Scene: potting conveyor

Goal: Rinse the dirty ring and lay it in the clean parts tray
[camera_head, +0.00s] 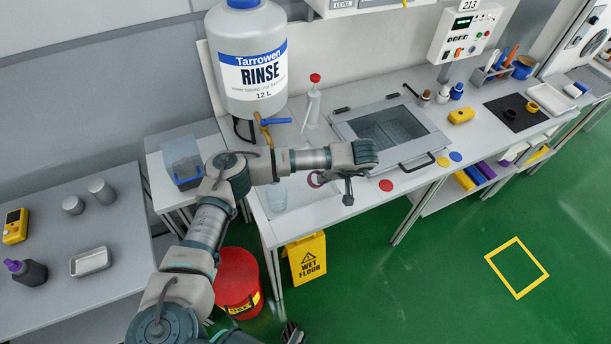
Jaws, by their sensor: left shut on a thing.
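My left gripper (328,179) is over the near part of the white bench, shut on a small dark red ring (316,180). The wrist hides part of the grip. The rinse container (252,62), white with a blue band, stands at the back with a blue-handled tap (268,122). The ring is to the right of and below this tap in the picture. A white tray (549,98) lies at the bench's far right, and a small metal tray (91,262) lies on the left table; no label is readable on either. A dark part at the bottom edge may be my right gripper (292,334).
A clear beaker (277,198) stands near the bench's left end. A grey framed basin (392,130) is set into the bench, with red and yellow discs in front. A red bucket (236,280) and a yellow wet-floor sign (307,260) stand below.

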